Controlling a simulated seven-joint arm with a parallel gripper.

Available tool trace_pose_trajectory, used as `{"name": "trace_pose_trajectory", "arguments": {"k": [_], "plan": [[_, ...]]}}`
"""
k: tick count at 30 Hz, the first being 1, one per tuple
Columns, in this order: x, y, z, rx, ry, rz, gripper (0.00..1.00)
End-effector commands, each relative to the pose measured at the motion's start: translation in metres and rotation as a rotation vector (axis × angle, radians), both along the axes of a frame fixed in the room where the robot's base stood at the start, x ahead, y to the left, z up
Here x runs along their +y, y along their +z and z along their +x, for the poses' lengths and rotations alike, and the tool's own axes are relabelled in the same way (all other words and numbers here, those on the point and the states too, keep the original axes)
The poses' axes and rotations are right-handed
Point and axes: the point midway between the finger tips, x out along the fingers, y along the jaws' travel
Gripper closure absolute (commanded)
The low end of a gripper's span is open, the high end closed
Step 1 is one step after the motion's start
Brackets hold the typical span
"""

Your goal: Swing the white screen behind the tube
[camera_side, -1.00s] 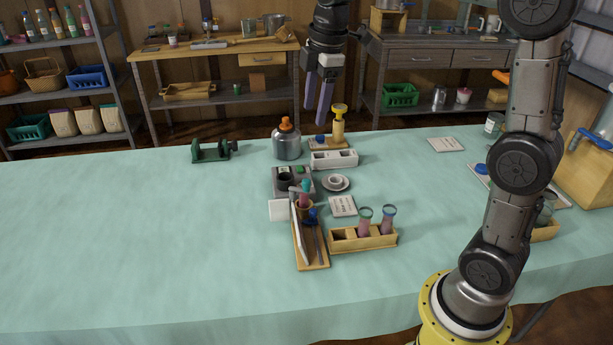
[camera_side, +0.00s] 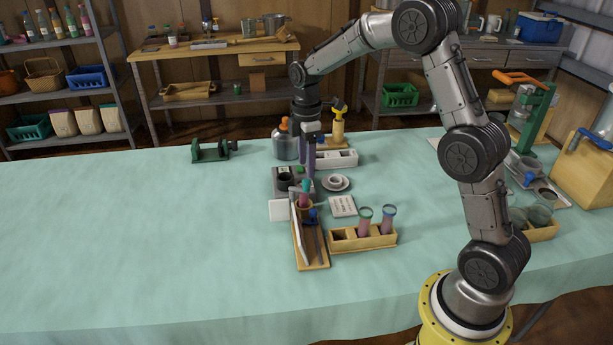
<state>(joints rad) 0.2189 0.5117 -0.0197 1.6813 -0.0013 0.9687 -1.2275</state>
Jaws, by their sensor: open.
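A tube with a teal top and pinkish contents (camera_side: 304,197) stands upright in a small brown holder at the far end of a wooden board (camera_side: 315,265). A narrow white panel (camera_side: 298,240) stands along the board's left side, seen nearly edge-on, beside the tube rather than behind it. A square white plate (camera_side: 279,211) is left of the tube; I cannot tell which white piece is the screen. My gripper (camera_side: 308,172) points down, open and empty, just above and beyond the tube, over a grey device (camera_side: 286,182). Its fingers overlap in this view.
A wooden rack (camera_side: 345,244) with two pink-filled tubes is at front right. A cup on a saucer (camera_side: 336,184), a card (camera_side: 342,206), a white tray (camera_side: 345,159) and a grey bottle (camera_side: 285,144) stand close by.

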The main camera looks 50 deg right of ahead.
Motion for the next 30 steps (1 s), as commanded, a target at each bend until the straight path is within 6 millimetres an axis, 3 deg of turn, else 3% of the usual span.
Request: {"name": "trace_pose_trajectory", "arguments": {"k": [3, 9, 21, 30], "plan": [[0.0, -0.022, -0.001, 0.004, 0.0, 0.0, 0.41], [0.0, -0.043, 0.0, 0.001, 0.0, 0.0, 0.41], [0.0, -0.049, 0.0, -0.001, 0.0, -0.001, 0.41], [0.0, -0.049, 0.0, -0.001, 0.0, -0.001, 0.95]]}}
